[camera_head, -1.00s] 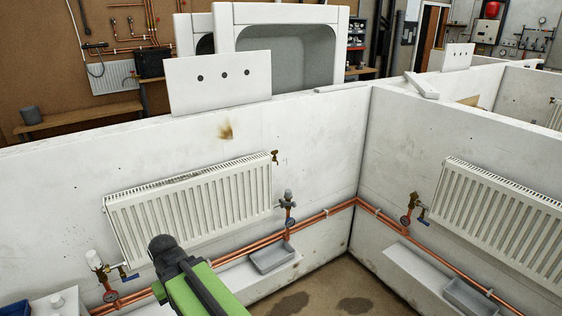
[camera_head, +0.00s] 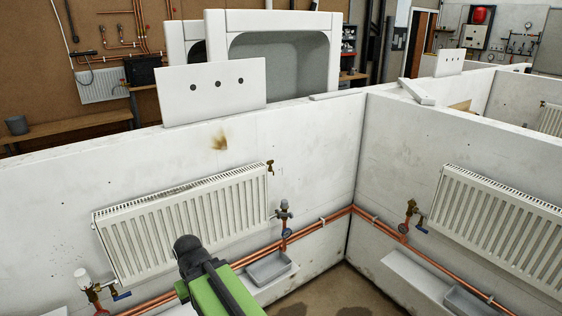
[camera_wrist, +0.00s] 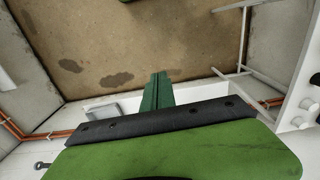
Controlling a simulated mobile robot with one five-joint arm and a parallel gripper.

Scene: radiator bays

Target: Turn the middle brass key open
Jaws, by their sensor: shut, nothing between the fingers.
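A small brass key (camera_head: 270,167) sticks out at the top right corner of the nearer white radiator (camera_head: 190,222) in the head view. It is the only such key I can make out clearly, and I cannot tell whether it is the middle one. My green arm with its dark joint is in front of the radiator's lower part, left of and below the key. In the wrist view my gripper (camera_wrist: 158,78) shows as narrow green fingers, shut and empty, above the floor. The gripper is apart from the key, which does not show in the wrist view.
Copper pipes (camera_head: 335,217) run low along the walls. A valve (camera_head: 285,215) stands right of the radiator above a grey tray (camera_head: 269,268). A partition wall (camera_head: 400,150) juts out at right, with another radiator (camera_head: 495,220). A white panel with three holes (camera_head: 212,90) stands on the wall top.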

